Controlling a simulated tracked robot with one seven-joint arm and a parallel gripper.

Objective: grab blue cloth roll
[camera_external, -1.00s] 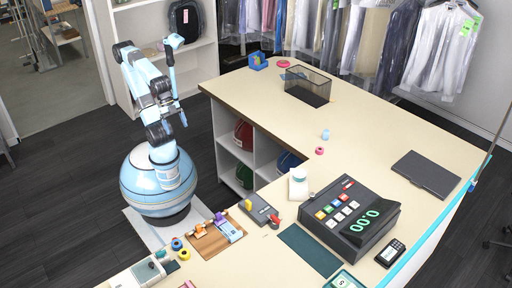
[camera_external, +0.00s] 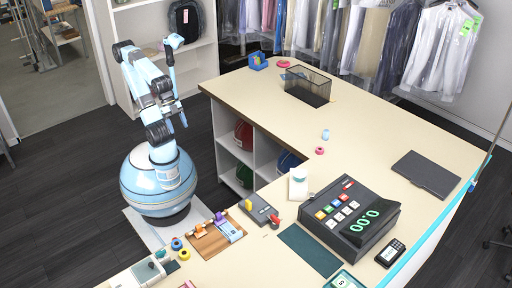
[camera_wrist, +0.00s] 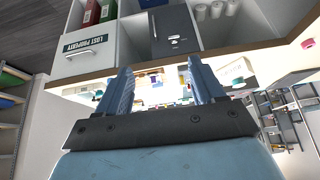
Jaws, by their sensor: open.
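A small light-blue roll (camera_external: 325,134), which looks like the blue cloth roll, stands on the cream counter (camera_external: 255,110) in the external view. It is behind a small pink roll (camera_external: 320,150). My gripper shows in the wrist view (camera_wrist: 159,75) with its two blue fingers apart and nothing held between them. Beyond the fingers is a bright counter with several small coloured items, too small to tell apart. I cannot pick out the blue roll there. In the external view my arm is folded above its round base, to the left of the counter and well apart from the roll.
A dark mesh basket (camera_external: 321,80) and a blue box (camera_external: 258,63) stand at the counter's far end. A cash register (camera_external: 350,218) stands nearer the front. The wrist view shows a Lost Property drawer (camera_wrist: 88,50) and shelves. The counter around the roll is mostly clear.

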